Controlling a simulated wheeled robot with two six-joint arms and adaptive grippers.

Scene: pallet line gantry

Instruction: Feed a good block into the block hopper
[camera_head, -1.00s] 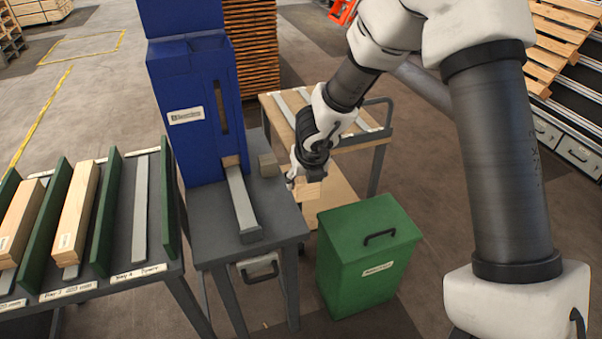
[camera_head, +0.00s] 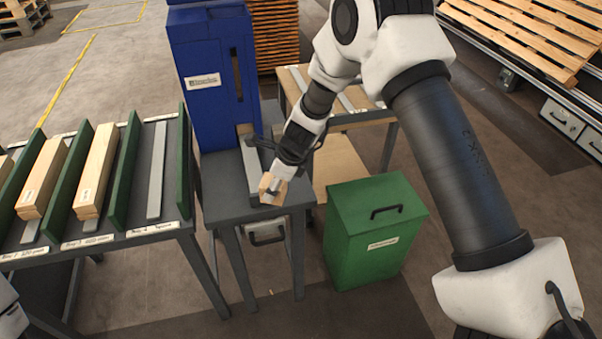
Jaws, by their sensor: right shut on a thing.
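The block hopper (camera_head: 213,85) is a tall blue box with a narrow slot, standing at the back of a grey table. A light metal channel (camera_head: 252,160) runs from its foot toward the front table edge. A brown piece (camera_head: 245,129) shows at the hopper's foot, at the channel's top. My right gripper (camera_head: 273,184) is shut on a small light wooden block (camera_head: 270,187). It holds the block over the front end of the channel; whether they touch I cannot tell. The gripper hides part of the channel and table. My left gripper is not in view.
A green lidded bin (camera_head: 375,225) stands right of the grey table (camera_head: 222,190). At left, a rack with green dividers (camera_head: 124,170) holds long boards (camera_head: 96,170). A wooden-topped cart (camera_head: 340,160) stands behind the bin. The left side of the grey table is clear.

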